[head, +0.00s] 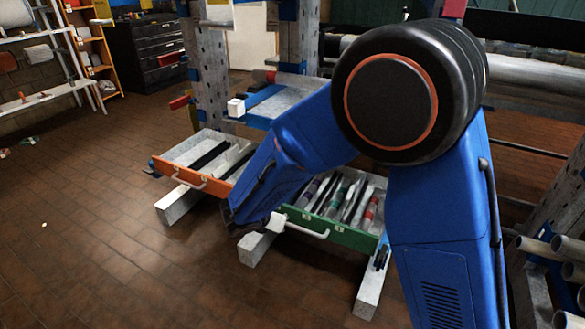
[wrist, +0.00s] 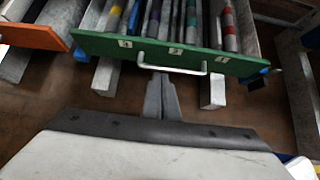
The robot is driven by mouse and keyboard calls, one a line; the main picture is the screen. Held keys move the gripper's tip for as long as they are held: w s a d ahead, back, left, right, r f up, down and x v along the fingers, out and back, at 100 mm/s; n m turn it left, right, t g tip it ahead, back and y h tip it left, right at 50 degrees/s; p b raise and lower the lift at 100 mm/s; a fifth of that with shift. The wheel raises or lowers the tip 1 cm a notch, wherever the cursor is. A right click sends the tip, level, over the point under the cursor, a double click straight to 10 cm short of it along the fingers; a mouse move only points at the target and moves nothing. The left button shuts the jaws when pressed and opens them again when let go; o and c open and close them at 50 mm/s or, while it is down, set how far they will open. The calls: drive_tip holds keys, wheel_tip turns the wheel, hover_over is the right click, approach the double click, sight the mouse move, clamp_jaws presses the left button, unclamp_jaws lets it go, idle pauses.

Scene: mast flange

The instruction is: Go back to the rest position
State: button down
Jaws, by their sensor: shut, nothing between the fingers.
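My gripper (wrist: 161,80) is shut and empty in the wrist view. Its fingertips point toward the handle (wrist: 172,69) of the green drawer (wrist: 110,46) and appear just below the bar. I cannot tell whether they touch it. The green drawer is pulled out and holds several tubes with coloured bands.
An orange-fronted drawer (head: 188,181) stands open left of the green one. Pale feet (head: 262,245) stick out below the drawers. A blue shelf (head: 262,104) with a white block (head: 236,107) is above. Brown tiled floor (head: 90,220) is mostly clear at left. Pipes (head: 560,248) lie at right.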

drive_tip(key=s+d+r+m+g, duration=0.1)
drive_tip(key=s+d+r+m, duration=0.1)
drive_tip(key=d+r+m, duration=0.5)
drive_tip(key=s+d+r+m+g, duration=0.1)
drive_tip(key=s+d+r+m, duration=0.1)
drive_tip(key=d, duration=0.9)
drive_tip(key=s+d+r+m+g, duration=0.1)
drive_tip(key=s+d+r+m, duration=0.1)
drive_tip(key=d+r+m, duration=0.45)
drive_tip(key=s+d+r+m+y, duration=0.1)
drive_tip(key=s+d+r+m, duration=0.1)
drive_tip(key=s+d+m, duration=0.5)
drive_tip(key=s+d+r+m+y, duration=0.2)
drive_tip(key=s+d+m, duration=0.4)
drive_tip(key=s, duration=0.9)
drive_tip(key=m, duration=0.3)
drive_tip(key=shift+d+r+y, duration=0.3)
drive_tip(key=shift+d, duration=0.1)
